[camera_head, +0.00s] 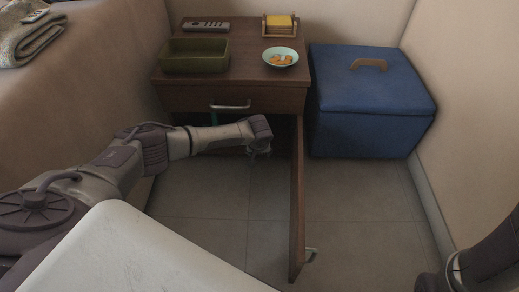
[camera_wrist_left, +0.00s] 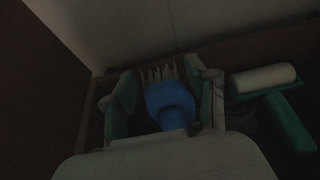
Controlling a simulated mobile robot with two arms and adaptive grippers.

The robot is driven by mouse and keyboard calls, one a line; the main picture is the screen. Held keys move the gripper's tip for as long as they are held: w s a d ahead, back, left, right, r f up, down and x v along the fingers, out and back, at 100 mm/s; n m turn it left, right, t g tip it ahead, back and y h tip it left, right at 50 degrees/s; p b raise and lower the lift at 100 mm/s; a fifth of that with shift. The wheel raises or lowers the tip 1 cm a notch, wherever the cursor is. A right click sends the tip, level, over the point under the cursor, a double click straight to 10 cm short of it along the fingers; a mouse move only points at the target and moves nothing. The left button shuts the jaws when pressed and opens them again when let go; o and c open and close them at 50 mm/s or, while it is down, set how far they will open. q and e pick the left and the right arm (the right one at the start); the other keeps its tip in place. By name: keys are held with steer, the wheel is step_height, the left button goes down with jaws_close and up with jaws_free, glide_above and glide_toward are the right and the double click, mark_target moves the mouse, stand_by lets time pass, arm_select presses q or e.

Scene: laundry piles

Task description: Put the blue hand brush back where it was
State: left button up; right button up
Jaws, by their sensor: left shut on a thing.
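The blue hand brush (camera_wrist_left: 168,98) shows in the left wrist view with its pale bristles pointing away from the wrist. My left gripper (camera_wrist_left: 167,84) is shut on it, one finger on each side; the gripper's palm hides the rest of its handle. In the head view my left gripper (camera_head: 259,150) is low in front of the nightstand (camera_head: 180,97), at its open lower compartment. The brush cannot be made out there. Only part of my right arm shows at the lower right corner, without its gripper.
The open cabinet door (camera_head: 297,210) sticks out toward me, right of my left gripper. A lint roller (camera_wrist_left: 262,80) with a teal handle lies right of the brush. A green bin (camera_head: 195,57) and a bowl (camera_head: 281,57) stand on top. A blue box (camera_head: 365,95) stands right.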

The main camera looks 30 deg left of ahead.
arm_select(q)
steer(key=w+b, duration=0.1)
steer(key=w+a+f+b, duration=0.1)
steer(key=w+f+b, duration=0.1)
steer(key=shift+w+a+f, duration=0.15)
steer(key=shift+w+a, duration=0.15)
steer(key=shift+a, duration=0.05)
steer(key=w+b, duration=0.1)
steer(key=w+a+f+b, duration=0.1)
steer(key=b, duration=0.1)
steer(key=shift+w+f, duration=0.1)
steer(key=shift+f, duration=0.2)
steer(key=shift+w+a+f, duration=0.15)
steer(key=shift+w+a, duration=0.05)
steer(key=shift+w, duration=0.15)
steer(key=o, duration=0.6)
steer(key=shift+c, duration=0.2)
steer(key=o, duration=0.5)
steer(key=shift+c, duration=0.2)
